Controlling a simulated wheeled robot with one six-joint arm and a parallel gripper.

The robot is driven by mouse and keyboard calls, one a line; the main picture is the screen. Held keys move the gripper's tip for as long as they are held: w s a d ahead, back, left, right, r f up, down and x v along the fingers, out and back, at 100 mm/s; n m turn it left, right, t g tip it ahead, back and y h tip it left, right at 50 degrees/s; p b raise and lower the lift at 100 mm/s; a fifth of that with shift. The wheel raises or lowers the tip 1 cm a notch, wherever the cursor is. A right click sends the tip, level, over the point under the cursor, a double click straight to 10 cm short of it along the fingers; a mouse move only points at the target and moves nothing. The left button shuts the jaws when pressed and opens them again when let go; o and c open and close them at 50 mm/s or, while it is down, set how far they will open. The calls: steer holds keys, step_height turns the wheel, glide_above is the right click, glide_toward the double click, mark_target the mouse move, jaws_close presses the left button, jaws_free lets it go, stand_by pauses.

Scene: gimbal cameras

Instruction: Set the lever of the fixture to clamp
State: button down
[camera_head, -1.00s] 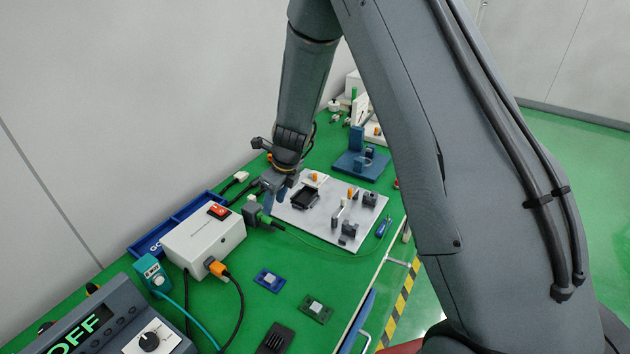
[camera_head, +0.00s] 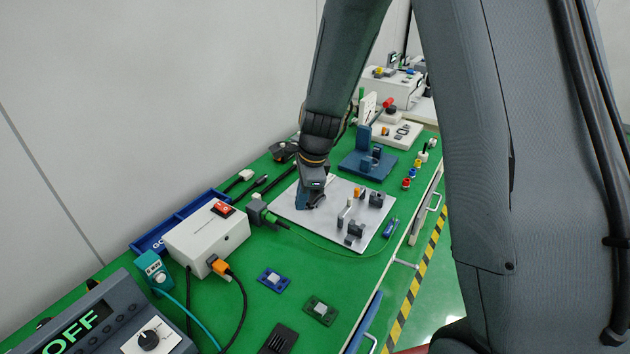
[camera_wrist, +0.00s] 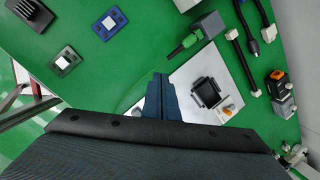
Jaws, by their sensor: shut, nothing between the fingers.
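The fixture is a pale grey plate (camera_head: 285,206) on the green bench. In the wrist view its plate (camera_wrist: 185,78) carries a black square frame (camera_wrist: 208,92) with a small orange-tipped part (camera_wrist: 228,109) beside it, perhaps the lever. In the head view another orange piece (camera_head: 358,193) stands farther right on the plate, among dark blocks. My gripper (camera_head: 305,203) points down over the left part of the plate and hides the black frame there. Its blue fingers (camera_wrist: 160,90) are together and empty, beside the frame in the wrist view. Contact with the plate cannot be told.
A white box with a red switch (camera_head: 205,240) and a green-plugged connector (camera_head: 260,212) stand left of the plate. A blue stand (camera_head: 367,163) is behind it.

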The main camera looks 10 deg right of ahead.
steer(key=s+d+r+n+h+b, duration=0.15)
steer(key=s+d+n+b, duration=0.35)
steer(key=s+n, duration=0.7)
steer(key=w+a+f+m+t+p, duration=0.1)
steer(key=w+a+m+t, duration=0.25)
steer(key=w, duration=0.75)
steer(key=w+a+f+m+t, duration=0.15)
steer(key=w+m, duration=0.25)
steer(key=w, duration=0.7)
steer(key=w+f+m+t+h, duration=0.1)
steer(key=w+f+m+h, duration=0.4)
steer(key=m+h, duration=0.3)
steer(key=f+m, duration=0.1)
steer(key=m, duration=0.3)
steer(key=shift+w+d+f+t+p, duration=0.2)
steer(key=shift+d+t+p, duration=0.1)
steer(key=shift+d+t, duration=0.1)
steer(key=shift+m, duration=0.25)
